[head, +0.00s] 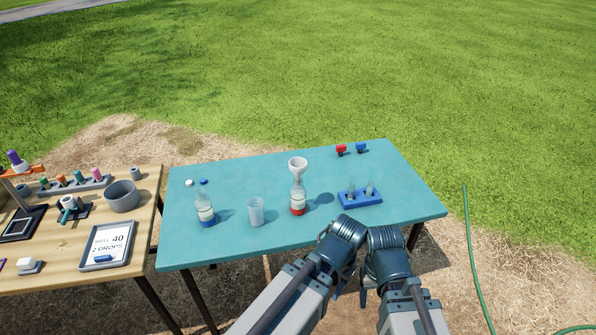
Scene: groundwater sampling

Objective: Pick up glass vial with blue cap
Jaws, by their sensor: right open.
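A small blue-capped piece (361,147) stands at the back right edge of the teal table, and its body is too small to make out as glass. A similar red-capped piece (341,149) is just left of it. Two clear vials (369,188) stand in a blue rack (360,200) at the table's right; I see no blue cap on them. My right gripper (364,287) is partly seen below the table's front edge, folded back close to my arms, open and away from all of these. My left arm is folded beside it; its gripper does not show.
On the teal table (285,170) stand a blue-based bottle (205,205), a clear cup (256,212), a red-based bottle (297,198) with a funnel (298,165), and a white cap (189,182). A wooden table (140,215) with equipment is at left. The teal table's back middle is clear.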

